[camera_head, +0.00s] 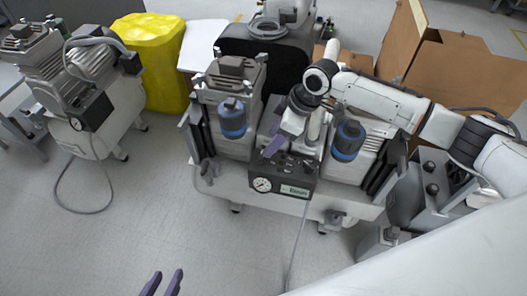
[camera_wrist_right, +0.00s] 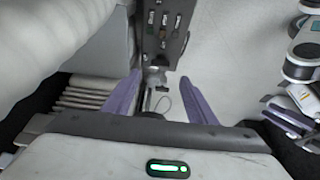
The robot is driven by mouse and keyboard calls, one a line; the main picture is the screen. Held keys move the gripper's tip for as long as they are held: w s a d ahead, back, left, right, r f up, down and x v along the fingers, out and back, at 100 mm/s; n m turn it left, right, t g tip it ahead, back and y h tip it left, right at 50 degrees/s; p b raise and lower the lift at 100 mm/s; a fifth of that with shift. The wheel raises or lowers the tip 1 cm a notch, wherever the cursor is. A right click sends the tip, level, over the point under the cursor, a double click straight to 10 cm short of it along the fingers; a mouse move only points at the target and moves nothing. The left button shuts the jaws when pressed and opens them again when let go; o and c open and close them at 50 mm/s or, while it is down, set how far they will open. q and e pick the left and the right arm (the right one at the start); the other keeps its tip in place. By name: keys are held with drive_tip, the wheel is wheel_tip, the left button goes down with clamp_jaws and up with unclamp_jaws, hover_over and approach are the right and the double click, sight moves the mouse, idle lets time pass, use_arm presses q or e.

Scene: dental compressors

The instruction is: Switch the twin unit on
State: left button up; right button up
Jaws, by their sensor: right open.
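The twin unit (camera_head: 230,178) stands in the middle of the head view, a white compressor with two motor heads and two blue canisters. Its dark control box (camera_head: 284,177) at the front carries a round gauge and small switches on top. The box also shows at the top of the right wrist view (camera_wrist_right: 166,28). My right gripper (camera_wrist_right: 162,104) is open and empty, its purple fingers apart, just above and behind the box; no contact shows. In the head view one purple fingertip hangs over the box's back edge. My left gripper (camera_head: 162,284) is open and empty over the floor, well in front of the unit.
Another compressor (camera_head: 92,85) stands at the left with its hose on the floor. A grey unit with black knobs (camera_head: 440,185) stands at the right.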

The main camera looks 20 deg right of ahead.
sight(261, 157)
drive_tip(key=b+x, duration=0.1)
drive_tip(key=x, duration=0.5)
drive_tip(key=shift+a+f+b, duration=0.1)
drive_tip(key=shift+b, duration=0.2)
drive_tip(key=shift+w+a+f, duration=0.2)
drive_tip(key=shift+a+f, duration=0.05)
drive_tip(key=shift+f, duration=0.3)
use_arm(q)
drive_tip(key=shift+d+f, duration=0.15)
drive_tip(key=shift+d, duration=0.05)
